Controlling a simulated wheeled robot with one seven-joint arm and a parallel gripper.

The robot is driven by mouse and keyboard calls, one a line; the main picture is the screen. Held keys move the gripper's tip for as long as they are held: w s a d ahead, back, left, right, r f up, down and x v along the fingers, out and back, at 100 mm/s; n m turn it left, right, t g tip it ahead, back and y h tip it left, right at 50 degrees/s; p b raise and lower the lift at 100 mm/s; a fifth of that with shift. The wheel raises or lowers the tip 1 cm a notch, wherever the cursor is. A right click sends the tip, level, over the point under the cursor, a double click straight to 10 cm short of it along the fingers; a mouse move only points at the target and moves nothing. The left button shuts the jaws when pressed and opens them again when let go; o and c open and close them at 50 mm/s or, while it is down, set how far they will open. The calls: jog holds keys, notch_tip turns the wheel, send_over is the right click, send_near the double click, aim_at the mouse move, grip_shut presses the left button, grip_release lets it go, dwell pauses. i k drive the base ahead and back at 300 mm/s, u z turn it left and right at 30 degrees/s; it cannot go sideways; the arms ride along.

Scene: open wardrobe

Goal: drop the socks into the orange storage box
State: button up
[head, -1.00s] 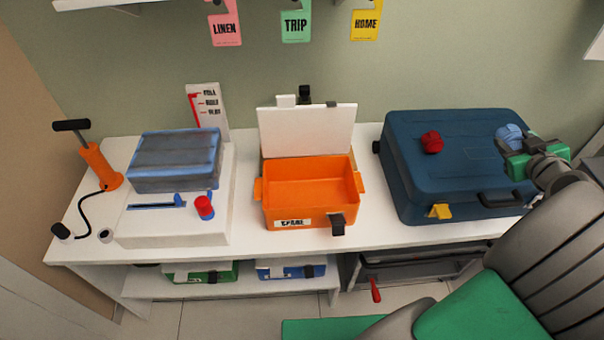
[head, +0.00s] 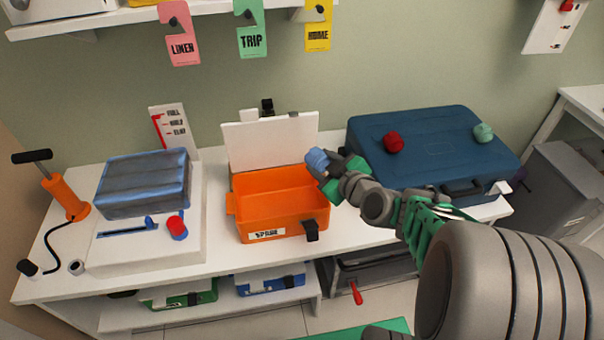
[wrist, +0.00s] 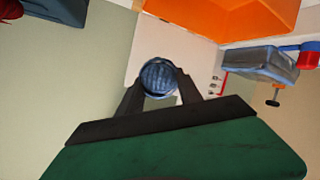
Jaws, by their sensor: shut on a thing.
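My gripper (head: 325,168) is shut on a rolled ball of blue socks (head: 317,158), above the right rim of the open orange storage box. In the wrist view the ribbed blue socks (wrist: 159,77) sit between my dark fingertips (wrist: 160,92). The orange storage box (head: 268,222) stands on the white bench with its white lid raised behind it; it also shows at the top of the wrist view (wrist: 225,18). The visible inside looks empty. A red sock ball (head: 393,142) and a mint sock ball (head: 483,132) lie on the blue suitcase.
The closed blue suitcase (head: 430,155) stands right of the box. A packed blue bag (head: 143,182) lies on a white device (head: 140,245) at left, beside an orange pump (head: 65,190). Tags hang above from a shelf (head: 100,22).

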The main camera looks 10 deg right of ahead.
aim_at(271, 213)
jog(key=k, duration=0.9)
jog(key=u, duration=1.75)
jog(key=i, duration=1.85)
jog(key=z, duration=1.75)
